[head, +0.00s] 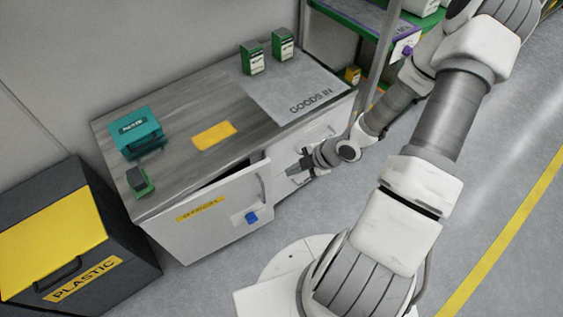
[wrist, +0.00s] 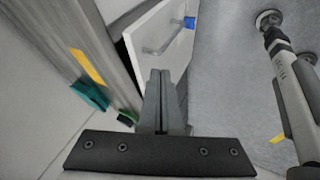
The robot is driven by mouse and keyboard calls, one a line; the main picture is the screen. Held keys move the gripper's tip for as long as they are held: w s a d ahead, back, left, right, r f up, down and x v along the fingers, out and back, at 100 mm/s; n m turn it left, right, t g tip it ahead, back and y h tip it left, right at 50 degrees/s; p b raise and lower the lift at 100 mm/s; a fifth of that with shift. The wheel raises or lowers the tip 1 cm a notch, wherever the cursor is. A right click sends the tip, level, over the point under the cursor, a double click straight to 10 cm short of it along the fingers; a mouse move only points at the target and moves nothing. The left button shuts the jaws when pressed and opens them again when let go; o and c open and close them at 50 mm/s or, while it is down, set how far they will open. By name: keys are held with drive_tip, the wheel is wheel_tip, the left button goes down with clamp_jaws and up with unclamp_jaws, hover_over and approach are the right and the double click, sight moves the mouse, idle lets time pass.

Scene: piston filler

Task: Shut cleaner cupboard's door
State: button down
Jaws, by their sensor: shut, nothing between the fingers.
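A white cupboard door (head: 215,217) under the worktop stands partly open; its right edge is swung out, with a dark gap behind its top. It bears a yellow label too small to read, a blue piece (head: 251,217) and a bar handle (head: 262,188) near the right edge. I take it for the cleaner cupboard's door. The door also shows in the wrist view (wrist: 172,35), ahead of the fingers. My gripper (head: 290,170) is shut and empty, just right of the door's free edge; whether it touches is unclear. It also shows in the wrist view (wrist: 160,72).
A second white front with a handle (head: 318,138) lies right of the door. The worktop (head: 180,100) holds a teal box (head: 136,131), a small green item (head: 140,181) and two green-white boxes. A black bin with a yellow lid (head: 50,235) stands left. The floor in front is clear.

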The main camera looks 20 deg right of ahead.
drive_tip(key=b, duration=0.6)
approach(259, 172)
drive_tip(key=shift+m, duration=0.3)
drive_tip(key=x, duration=0.4)
drive_tip(key=shift+w+f, duration=0.15)
drive_tip(key=shift+f, duration=0.2)
